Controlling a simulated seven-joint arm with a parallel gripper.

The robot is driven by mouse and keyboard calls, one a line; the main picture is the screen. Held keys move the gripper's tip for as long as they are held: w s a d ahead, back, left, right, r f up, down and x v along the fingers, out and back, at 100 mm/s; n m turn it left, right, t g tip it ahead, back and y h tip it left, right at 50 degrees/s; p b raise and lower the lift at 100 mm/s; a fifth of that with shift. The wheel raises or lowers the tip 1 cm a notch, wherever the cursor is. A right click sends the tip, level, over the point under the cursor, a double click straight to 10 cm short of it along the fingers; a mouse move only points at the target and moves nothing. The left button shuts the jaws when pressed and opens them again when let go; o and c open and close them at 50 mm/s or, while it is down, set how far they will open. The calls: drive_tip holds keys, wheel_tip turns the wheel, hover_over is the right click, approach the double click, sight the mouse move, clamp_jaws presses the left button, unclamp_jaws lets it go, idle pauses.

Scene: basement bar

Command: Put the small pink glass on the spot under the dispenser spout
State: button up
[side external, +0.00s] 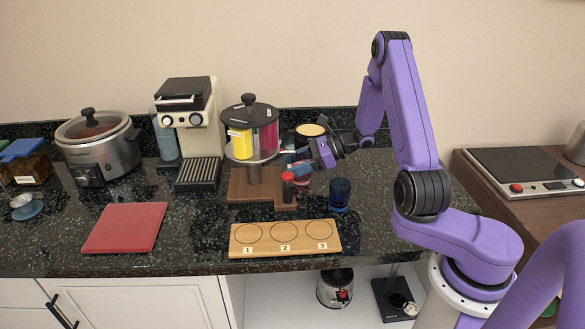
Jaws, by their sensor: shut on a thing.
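The drink dispenser (251,130) has a black lid and a yellow and a pink-red section.
A dark blue glass (339,194) stands to the right, close to my gripper. A wooden board with circles numbered 1 to 3 (267,249) lies in front. A coffee machine (190,130), a slow cooker (98,145) and a red board (125,228) are at the left.

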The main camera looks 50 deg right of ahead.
drive_tip(key=shift+w+a+f, duration=0.3)
drive_tip(key=shift+a, duration=0.05)
drive_tip(key=shift+f, duration=0.3)
drive_tip(key=shift+f, duration=0.1)
drive_tip(key=o, duration=1.1)
drive_tip(key=shift+s+d, duration=0.1)
drive_tip(key=v, duration=1.2)
